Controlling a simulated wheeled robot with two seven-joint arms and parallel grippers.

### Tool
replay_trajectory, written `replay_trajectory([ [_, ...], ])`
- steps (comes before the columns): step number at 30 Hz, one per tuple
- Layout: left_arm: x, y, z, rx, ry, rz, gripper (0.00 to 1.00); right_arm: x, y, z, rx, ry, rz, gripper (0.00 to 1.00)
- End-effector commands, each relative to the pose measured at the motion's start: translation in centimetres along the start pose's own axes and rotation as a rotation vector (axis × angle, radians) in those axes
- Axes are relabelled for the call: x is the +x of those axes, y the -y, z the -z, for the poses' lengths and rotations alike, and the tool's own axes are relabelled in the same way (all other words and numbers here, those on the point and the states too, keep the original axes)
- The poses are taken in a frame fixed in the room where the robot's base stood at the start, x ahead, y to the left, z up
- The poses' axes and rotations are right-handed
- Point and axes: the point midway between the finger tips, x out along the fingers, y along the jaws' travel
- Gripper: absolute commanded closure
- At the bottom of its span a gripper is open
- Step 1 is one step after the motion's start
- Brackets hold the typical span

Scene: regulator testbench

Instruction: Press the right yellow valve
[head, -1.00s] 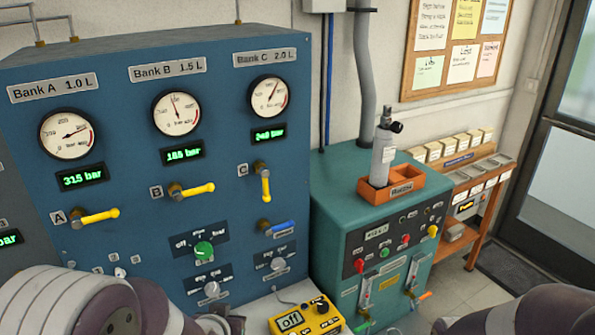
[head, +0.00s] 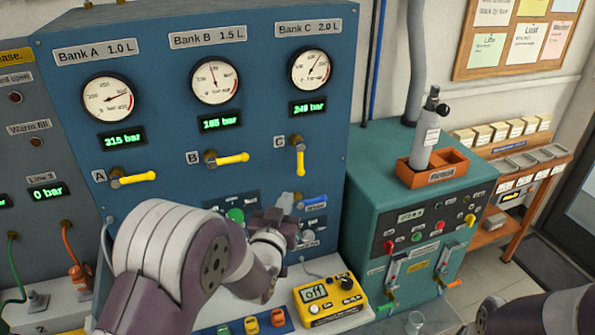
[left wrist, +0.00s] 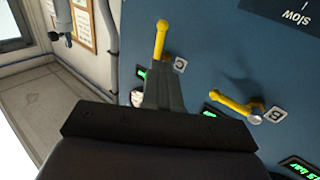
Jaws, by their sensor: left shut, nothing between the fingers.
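The right yellow valve, C (head: 300,158), is on the blue panel below the Bank C gauge, its handle pointing down. In the left wrist view its yellow handle (left wrist: 160,38) shows just beyond my fingertips. Yellow valve B (head: 231,159) and yellow valve A (head: 135,179) have handles lying roughly sideways; B also shows in the left wrist view (left wrist: 230,103). My left gripper (head: 286,198) is shut and empty, just below handle C; it also shows in the left wrist view (left wrist: 163,66). I cannot tell whether it touches the handle. My right gripper is out of view.
A green knob (head: 235,215) is partly behind my left arm. A yellow meter (head: 330,301) lies on the bench below. A teal cabinet (head: 365,205) stands to the right.

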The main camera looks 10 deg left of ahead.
Motion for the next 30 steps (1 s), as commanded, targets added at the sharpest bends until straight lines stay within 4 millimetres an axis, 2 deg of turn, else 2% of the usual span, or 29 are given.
replay_trajectory([
  [1, 1.1, 0.0, 0.5, 0.0, 0.001, 0.0, 1.0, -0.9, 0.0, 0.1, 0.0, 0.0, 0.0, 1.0],
  [9, 6.9, 0.0, 0.4, 0.0, 0.002, 0.0, 1.0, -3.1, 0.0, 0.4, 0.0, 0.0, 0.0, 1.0],
  [15, 9.7, 0.0, 0.3, 0.0, 0.001, 0.0, 1.0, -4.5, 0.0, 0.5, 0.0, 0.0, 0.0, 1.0],
  [20, 10.6, 0.0, 0.1, 0.0, 0.0, 0.0, 1.0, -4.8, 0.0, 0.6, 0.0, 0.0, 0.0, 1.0],
  [30, 10.7, 0.0, 0.0, 0.0, -0.001, 0.0, 1.0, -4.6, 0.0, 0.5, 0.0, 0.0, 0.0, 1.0],
])
